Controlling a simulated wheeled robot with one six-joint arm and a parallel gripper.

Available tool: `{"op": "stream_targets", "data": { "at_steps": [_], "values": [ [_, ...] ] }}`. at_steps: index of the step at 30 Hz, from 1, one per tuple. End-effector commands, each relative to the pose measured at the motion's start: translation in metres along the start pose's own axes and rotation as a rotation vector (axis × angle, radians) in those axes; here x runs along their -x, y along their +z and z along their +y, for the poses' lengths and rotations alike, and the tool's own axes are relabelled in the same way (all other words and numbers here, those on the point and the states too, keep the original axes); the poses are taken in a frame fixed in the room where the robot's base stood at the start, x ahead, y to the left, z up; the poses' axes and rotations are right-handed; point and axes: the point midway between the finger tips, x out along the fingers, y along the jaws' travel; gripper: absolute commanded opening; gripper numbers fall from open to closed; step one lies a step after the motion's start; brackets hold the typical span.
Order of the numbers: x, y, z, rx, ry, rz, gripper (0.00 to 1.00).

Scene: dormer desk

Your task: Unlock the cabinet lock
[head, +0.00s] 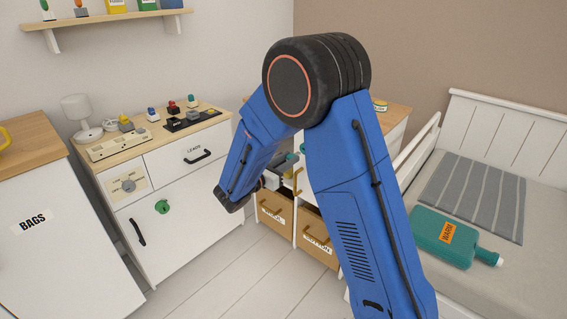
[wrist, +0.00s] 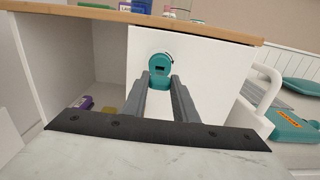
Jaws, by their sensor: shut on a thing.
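In the wrist view a teal lock (wrist: 160,63) with a rounded body and a dark spot is on the white door (wrist: 215,70) of a wood-topped cabinet. My gripper (wrist: 160,82) has its two grey fingers against the sides of the lock's lower part and is shut on it. In the head view my own blue arm hides most of that cabinet, and I cannot make out the fingertips there. A separate green lock-like fitting (head: 162,206) is on the door of the left cabinet (head: 185,235).
An open compartment (wrist: 75,50) with a purple item (wrist: 86,102) is left of the door. A bed rail (wrist: 262,82) and a teal bottle (wrist: 293,126) are to the right. Two labelled drawers (head: 318,240) stand behind my arm. White floor (head: 215,285) is clear in front.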

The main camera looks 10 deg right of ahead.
Motion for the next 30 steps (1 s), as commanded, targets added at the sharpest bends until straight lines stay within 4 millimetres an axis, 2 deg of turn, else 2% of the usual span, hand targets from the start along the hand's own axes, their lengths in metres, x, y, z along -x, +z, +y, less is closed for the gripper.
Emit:
{"op": "stream_targets", "data": {
  "at_steps": [9, 30],
  "values": [
    [-0.015, 0.0, 0.0, 0.0, 0.0, 0.001, 0.04],
    [-0.015, 0.0, 0.0, 0.0, 0.0, 0.0, 0.04]
  ]
}}
